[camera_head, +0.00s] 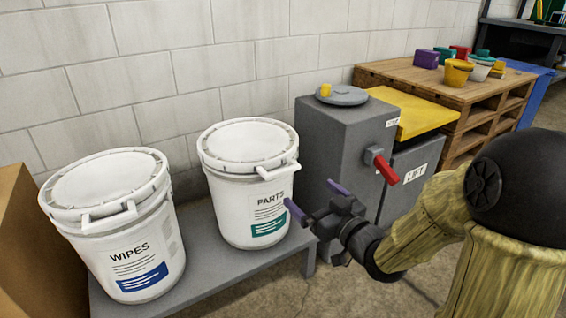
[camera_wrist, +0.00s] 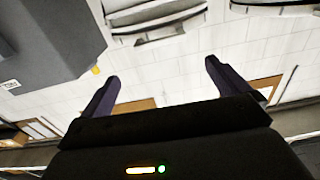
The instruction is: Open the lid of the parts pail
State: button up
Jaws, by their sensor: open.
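The parts pail (camera_head: 225,205) is a white bucket with a "PARTS" label and a green band, upright on a low grey bench. Its white lid (camera_head: 245,140) lies flat and shut on top, with a handle-like tab (camera_head: 278,172) on the front right of the rim. My gripper (camera_head: 314,198) is open and empty, with purple fingers, in front and to the right of the pail, below lid height. In the wrist view my gripper's fingers (camera_wrist: 162,70) are spread with nothing between them. The pail's rim and tab (camera_wrist: 150,38) show beyond them, upside down.
A similar white "WIPES" pail (camera_head: 125,250) stands left on the grey bench (camera_head: 212,270). A grey cabinet (camera_head: 335,140) with a red handle (camera_head: 385,168) stands close right of the parts pail. Behind it is a wooden pallet stack (camera_head: 440,85) with coloured containers. A block wall is behind.

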aim_at(285, 173)
jog(key=shift+w+a+r+p, duration=0.15)
jog(key=shift+w+a+p, duration=0.15)
jog(key=shift+p, duration=1.35)
jog(key=p, duration=0.3)
jog(key=shift+w+a+f+p, duration=0.1)
jog(key=shift+a+f+p, duration=0.15)
jog(key=shift+p, duration=0.1)
jog(key=b+x, duration=0.1)
jog(key=x, duration=0.2)
jog(key=b+x, duration=0.1)
jog(key=x, duration=0.3)
jog(key=b+x, duration=0.2)
jog(key=x, duration=0.1)
jog(key=shift+w+a+f, duration=0.1)
jog(key=shift+w+f, duration=0.2)
jog(key=shift+w, duration=0.05)
jog(key=shift+w+a+r, duration=0.1)
jog(key=shift+w+a, duration=0.15)
jog(key=shift+w, duration=0.15)
jog(key=shift+c, duration=0.2)
jog(key=c, duration=1)
